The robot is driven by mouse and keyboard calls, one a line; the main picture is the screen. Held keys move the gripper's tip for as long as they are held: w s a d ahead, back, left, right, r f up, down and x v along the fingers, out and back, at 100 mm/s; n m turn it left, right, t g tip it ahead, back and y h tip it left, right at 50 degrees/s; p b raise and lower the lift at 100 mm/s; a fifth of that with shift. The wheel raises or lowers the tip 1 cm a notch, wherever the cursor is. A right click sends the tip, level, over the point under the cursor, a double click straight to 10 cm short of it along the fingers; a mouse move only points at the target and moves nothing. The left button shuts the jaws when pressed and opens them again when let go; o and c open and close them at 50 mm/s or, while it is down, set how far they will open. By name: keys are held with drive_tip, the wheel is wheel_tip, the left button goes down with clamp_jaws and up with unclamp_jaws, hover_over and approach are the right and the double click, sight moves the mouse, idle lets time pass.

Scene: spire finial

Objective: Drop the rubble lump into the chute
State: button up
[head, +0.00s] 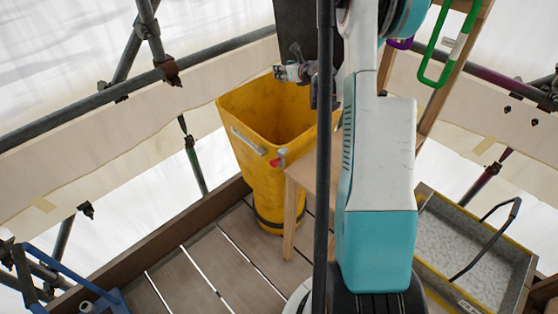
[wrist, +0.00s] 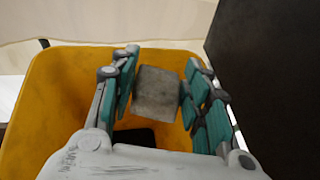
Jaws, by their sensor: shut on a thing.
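The rubble lump (wrist: 157,92) is a grey, rough block in the wrist view, held between the green-padded fingers of my gripper (wrist: 158,88). The gripper is shut on it. The chute (head: 262,112) is a yellow, open-topped funnel standing on the plank deck in the head view. Its yellow wall (wrist: 50,92) also shows in the wrist view, around and behind the lump. In the head view my gripper (head: 290,72) is at the chute's back right rim, partly hidden by my own arm. The lump cannot be made out clearly there.
A wooden trestle (head: 291,215) is right of the chute. A grey tray (head: 470,255) lies far right. Scaffold poles (head: 80,105) run behind. Deck planks (head: 200,270) in front are clear.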

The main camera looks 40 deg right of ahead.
wheel_tip(320, 180, down, 6)
drive_tip(key=b, duration=0.2)
drive_tip(key=shift+r+b, duration=0.25)
drive_tip(key=shift+b, duration=0.05)
drive_tip(key=o, duration=1.3)
drive_tip(key=shift+s, duration=0.15)
drive_tip(key=v, duration=1.2)
drive_tip(key=shift+r, duration=0.1)
drive_tip(key=shift+a, duration=0.1)
